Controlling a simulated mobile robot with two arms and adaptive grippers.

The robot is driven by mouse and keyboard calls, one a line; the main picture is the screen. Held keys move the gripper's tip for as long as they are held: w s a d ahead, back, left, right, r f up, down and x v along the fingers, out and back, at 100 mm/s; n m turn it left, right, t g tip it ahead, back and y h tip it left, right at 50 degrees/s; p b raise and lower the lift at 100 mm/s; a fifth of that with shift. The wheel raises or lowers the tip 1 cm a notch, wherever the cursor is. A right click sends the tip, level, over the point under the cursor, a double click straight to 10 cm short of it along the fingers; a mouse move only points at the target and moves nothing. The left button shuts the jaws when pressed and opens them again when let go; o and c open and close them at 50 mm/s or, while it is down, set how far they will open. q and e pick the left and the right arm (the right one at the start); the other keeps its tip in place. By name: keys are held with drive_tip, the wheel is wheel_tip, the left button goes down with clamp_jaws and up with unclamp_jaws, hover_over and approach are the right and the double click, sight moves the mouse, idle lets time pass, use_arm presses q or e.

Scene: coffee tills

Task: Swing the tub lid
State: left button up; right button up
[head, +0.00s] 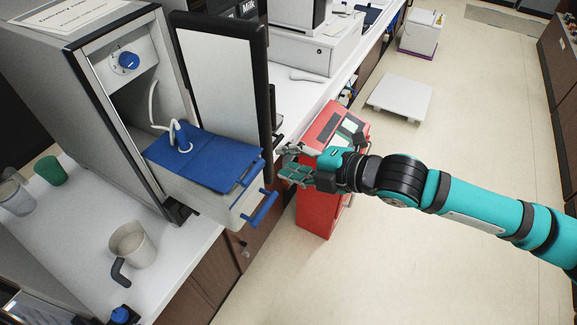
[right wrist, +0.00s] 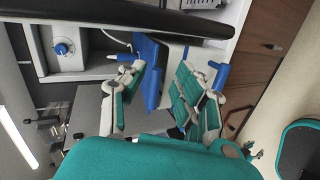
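The tub (head: 205,193) is a pale box sticking out of the open cooler, with a blue bar handle (head: 262,208) low on its front. Its blue lid (head: 205,158) lies over the top, and a white hose passes in through it. In the right wrist view the lid (right wrist: 151,72) shows between my fingers, with the blue handle (right wrist: 219,76) beyond the right finger. My right gripper (head: 290,164) is open, just right of the tub's front in the head view. It also shows in the right wrist view (right wrist: 155,95). I cannot tell whether it touches the lid. My left gripper is out of view.
The cooler's black-edged door (head: 221,75) stands open behind the tub, close to my right gripper. A metal pitcher (head: 132,243) and a green cup (head: 50,170) stand on the white counter. A red unit (head: 318,213) stands beside the counter.

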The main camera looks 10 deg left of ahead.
sight(256, 172)
drive_tip(key=s+r+n+g, duration=0.1)
drive_tip(key=s+r+n, duration=0.1)
drive_tip(key=s, duration=0.3)
drive_tip(key=f+b+x, duration=0.1)
drive_tip(key=b+x, duration=0.4)
drive_tip(key=x, duration=0.2)
drive_tip(key=shift+w, duration=0.2)
drive_tip(key=shift+w+a+f, duration=0.15)
drive_tip(key=shift+a, duration=0.2)
drive_tip(key=shift+c, duration=0.3)
clamp_jaws()
